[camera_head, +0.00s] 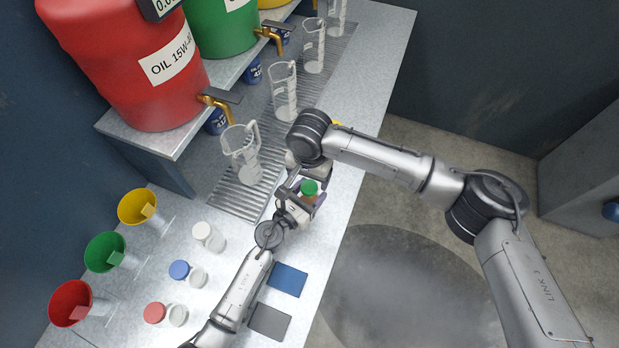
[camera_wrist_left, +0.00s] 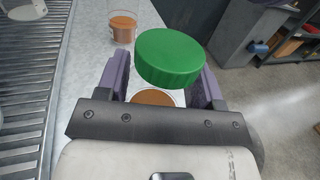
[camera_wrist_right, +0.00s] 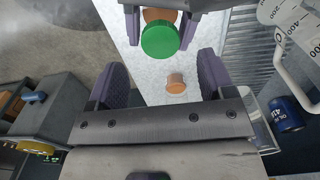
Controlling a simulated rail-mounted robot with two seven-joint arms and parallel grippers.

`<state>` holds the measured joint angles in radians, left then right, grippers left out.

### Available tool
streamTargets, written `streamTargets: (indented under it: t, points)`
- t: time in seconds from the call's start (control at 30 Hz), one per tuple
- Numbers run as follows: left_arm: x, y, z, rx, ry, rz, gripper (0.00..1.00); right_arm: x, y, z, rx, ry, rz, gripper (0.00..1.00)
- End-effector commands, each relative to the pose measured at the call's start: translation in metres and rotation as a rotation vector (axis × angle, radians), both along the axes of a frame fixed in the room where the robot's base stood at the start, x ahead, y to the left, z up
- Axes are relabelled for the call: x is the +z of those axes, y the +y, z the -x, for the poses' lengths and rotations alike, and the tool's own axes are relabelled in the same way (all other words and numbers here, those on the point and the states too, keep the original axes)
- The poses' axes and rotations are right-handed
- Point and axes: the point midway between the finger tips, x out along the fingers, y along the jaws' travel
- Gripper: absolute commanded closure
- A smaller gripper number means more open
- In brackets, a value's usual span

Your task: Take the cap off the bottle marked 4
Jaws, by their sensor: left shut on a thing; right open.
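My left gripper (camera_wrist_left: 163,85) is shut on a clear bottle with orange contents (camera_wrist_left: 153,97). A ridged green cap (camera_wrist_left: 168,58) sits at its top; from this angle I cannot tell how tightly it is seated. The held bottle (camera_head: 308,199) and green cap (camera_head: 309,187) also show in the head view, over the bench. No number is readable on it. My right gripper (camera_wrist_right: 160,78) is open and empty, close by, with the green cap (camera_wrist_right: 160,41) ahead of its spread fingers and apart from them. In the head view the right arm's wrist partly hides the right gripper.
Another orange-filled vessel (camera_wrist_right: 176,83) stands on the bench (camera_head: 350,170). Glass beakers (camera_head: 243,155) stand along a grating under the oil drums (camera_head: 130,60). White (camera_head: 202,230), blue (camera_head: 179,269) and red (camera_head: 155,312) caps, funnels (camera_head: 106,251) and two flat pads (camera_head: 287,280) lie nearer.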

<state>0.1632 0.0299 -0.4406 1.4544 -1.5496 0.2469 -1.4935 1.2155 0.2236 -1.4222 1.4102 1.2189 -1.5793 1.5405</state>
Motion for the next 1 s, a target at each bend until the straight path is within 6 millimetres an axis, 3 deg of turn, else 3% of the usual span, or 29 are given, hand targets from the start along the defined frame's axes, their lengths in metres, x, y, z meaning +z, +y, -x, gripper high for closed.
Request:
streamTargets:
  t: [0.3,0.8,1.0]
  points:
    - [-0.001,0.0,0.0,0.0,0.001,-0.001,1.0,0.031,0.0,0.0,0.002,0.001,0.0,0.25]
    - [0.0,0.0,0.0,0.0,0.001,-0.001,1.0,-0.028,0.0,0.0,0.002,0.001,0.001,0.25]
    - [0.0,0.0,0.0,0.0,0.001,-0.001,1.0,-0.042,0.001,0.0,0.002,0.0,0.0,0.25]
